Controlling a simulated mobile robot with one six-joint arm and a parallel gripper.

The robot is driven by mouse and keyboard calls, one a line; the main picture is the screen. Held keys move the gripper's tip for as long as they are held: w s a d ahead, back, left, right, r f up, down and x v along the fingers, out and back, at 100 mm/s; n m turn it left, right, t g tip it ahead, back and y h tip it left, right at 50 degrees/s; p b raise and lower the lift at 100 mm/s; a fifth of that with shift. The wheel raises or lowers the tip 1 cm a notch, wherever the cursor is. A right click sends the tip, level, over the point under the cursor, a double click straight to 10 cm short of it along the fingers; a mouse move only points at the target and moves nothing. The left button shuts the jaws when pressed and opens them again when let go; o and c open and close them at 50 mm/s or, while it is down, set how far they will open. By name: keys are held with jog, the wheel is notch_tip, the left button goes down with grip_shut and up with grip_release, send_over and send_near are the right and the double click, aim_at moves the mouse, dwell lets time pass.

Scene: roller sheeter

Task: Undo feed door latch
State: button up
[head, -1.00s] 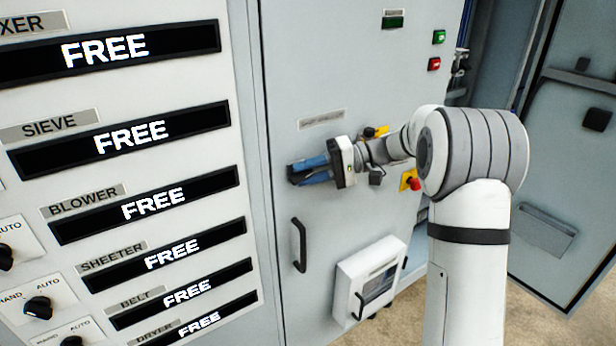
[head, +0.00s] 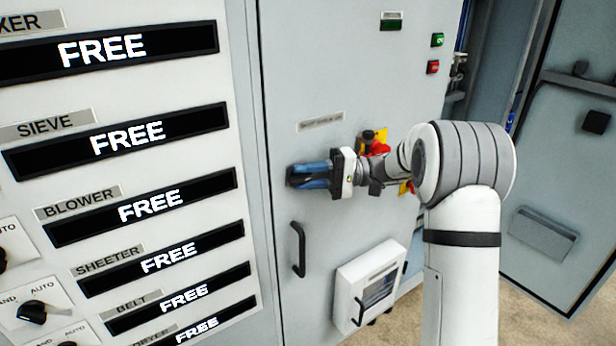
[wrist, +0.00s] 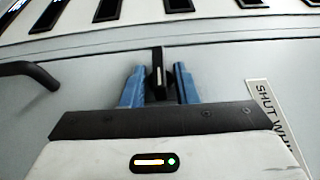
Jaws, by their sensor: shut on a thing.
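The feed door (head: 330,230) is a pale grey panel, and it looks shut. The latch (wrist: 157,60) is a narrow black piece standing up between my blue fingers in the wrist view. My gripper (wrist: 158,88) is shut on it, with one finger on each side. In the head view my gripper (head: 300,177) is at the left part of the door, above a black pull handle (head: 298,250). There the fingers hide most of the latch.
A labelled control panel (head: 240,130) stands close on the left. A red and yellow switch (head: 377,145) sits right behind my wrist. A small windowed box (head: 350,283) projects from the door below. An open cabinet door (head: 560,180) is at the right.

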jog(key=o, duration=0.7)
jog(key=shift+c, duration=0.2)
jog(key=v, duration=0.8)
jog(key=shift+b, duration=0.4)
jog(key=shift+s+a, duration=0.1)
